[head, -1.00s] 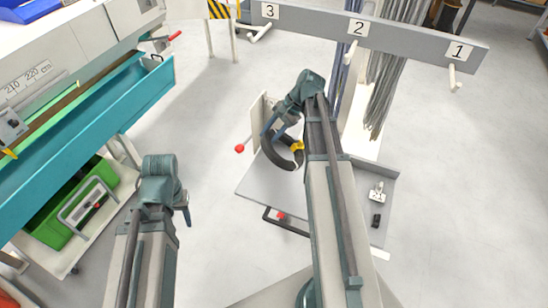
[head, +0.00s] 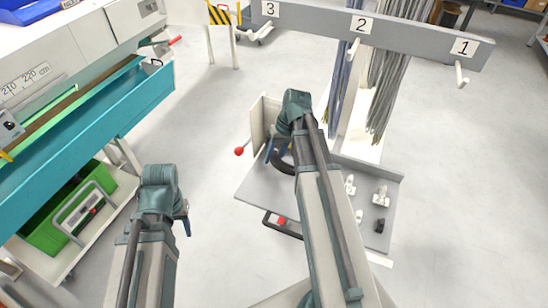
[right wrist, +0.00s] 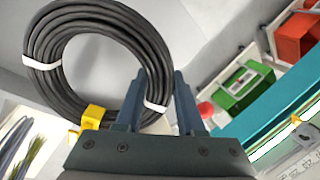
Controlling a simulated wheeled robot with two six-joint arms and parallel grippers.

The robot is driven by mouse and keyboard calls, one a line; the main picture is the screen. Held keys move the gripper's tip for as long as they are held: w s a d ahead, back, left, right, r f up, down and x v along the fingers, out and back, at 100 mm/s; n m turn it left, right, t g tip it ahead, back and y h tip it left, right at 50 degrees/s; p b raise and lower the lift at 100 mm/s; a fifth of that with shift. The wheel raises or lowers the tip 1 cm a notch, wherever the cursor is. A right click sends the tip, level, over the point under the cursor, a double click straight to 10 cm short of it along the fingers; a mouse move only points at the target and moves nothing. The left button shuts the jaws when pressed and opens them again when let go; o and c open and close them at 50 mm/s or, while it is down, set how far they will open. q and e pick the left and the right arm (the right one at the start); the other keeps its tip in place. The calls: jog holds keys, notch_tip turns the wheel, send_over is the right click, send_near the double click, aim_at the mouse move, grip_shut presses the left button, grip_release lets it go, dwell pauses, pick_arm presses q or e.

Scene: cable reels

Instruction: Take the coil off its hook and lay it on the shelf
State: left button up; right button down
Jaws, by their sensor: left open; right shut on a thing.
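The coil is a black ring of cable with white bands and a yellow clip. It fills the left of the right wrist view (right wrist: 157,62), its edge between the fingers of my right gripper (right wrist: 158,105), which is shut on it. In the head view the right gripper (head: 276,145) hides most of the coil (head: 285,166), above the grey shelf (head: 262,190). I cannot tell whether the coil touches the shelf. My left gripper (head: 184,215) is at lower left, open and away from the coil. The hooks on the numbered rail (head: 410,35) include hook 1 (head: 461,76).
Several small white fittings (head: 380,195) and a black one (head: 379,226) lie on the shelf's right side. Grey cables (head: 385,85) hang behind. A teal bench (head: 90,125) and green crate (head: 60,232) are left.

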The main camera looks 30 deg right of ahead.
jog(key=shift+f, duration=0.15)
notch_tip(320, 180, down, 7)
jog(key=b, duration=0.7)
jog(key=shift+f, duration=0.15)
grip_release()
dwell(0.6)
jog(key=shift+r, duration=0.2)
dwell(0.5)
jog(key=p+v, duration=0.9)
jog(key=shift+d+r, duration=0.2)
jog(key=shift+r, duration=0.15)
dwell(0.6)
jog(key=shift+r, duration=0.1)
